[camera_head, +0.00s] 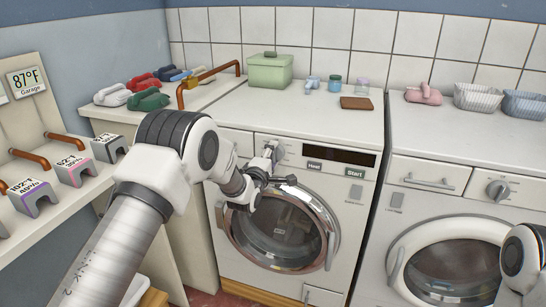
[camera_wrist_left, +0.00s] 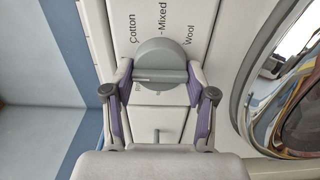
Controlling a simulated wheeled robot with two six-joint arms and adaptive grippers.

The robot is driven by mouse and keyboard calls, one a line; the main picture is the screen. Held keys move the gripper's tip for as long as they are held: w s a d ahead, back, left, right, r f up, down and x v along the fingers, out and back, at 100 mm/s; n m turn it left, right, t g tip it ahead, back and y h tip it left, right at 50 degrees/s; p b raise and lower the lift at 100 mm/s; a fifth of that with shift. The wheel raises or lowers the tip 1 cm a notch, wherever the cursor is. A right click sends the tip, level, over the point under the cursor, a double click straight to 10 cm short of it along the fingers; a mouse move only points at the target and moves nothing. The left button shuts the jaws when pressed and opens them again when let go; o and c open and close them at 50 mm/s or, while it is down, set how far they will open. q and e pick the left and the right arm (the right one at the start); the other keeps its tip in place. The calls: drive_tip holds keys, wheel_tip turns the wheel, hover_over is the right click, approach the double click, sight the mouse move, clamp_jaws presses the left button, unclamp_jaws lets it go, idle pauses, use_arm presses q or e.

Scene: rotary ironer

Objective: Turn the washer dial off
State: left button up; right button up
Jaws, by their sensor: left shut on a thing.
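The round grey dial (camera_wrist_left: 161,58) is on the white front panel of the left machine (camera_head: 300,122), with a raised bar across it. The words Cotton, Mixed and Wool are printed by it in the left wrist view; other print is hidden by the dial. My left gripper (camera_wrist_left: 160,82) has one purple-padded finger on each side of the dial and is shut on it. In the head view the left gripper (camera_head: 268,160) is at the panel, left of the dark display, and mostly covers the dial. My right gripper is out of view; only part of that arm shows at the right edge.
Below the panel is the left machine's round glass door (camera_head: 280,232). The right machine (camera_head: 440,140) has its own dial (camera_head: 497,189) and drawer handle. A green box (camera_head: 270,70), small jars and a brown item stand on top. Thermometer-like labelled blocks line the left shelf.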

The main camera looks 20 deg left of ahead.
use_arm(q)
drive_tip(key=shift+a+f, duration=0.1)
drive_tip(key=shift+f, duration=0.1)
drive_tip(key=o, duration=1.1)
drive_tip(key=shift+s, duration=0.1)
drive_tip(key=shift+o, duration=0.2)
drive_tip(key=shift+a+r, duration=0.15)
drive_tip(key=shift+s, duration=0.35)
drive_tip(key=s, duration=1.1)
drive_tip(key=shift+s+a, duration=0.15)
drive_tip(key=shift+s, duration=0.05)
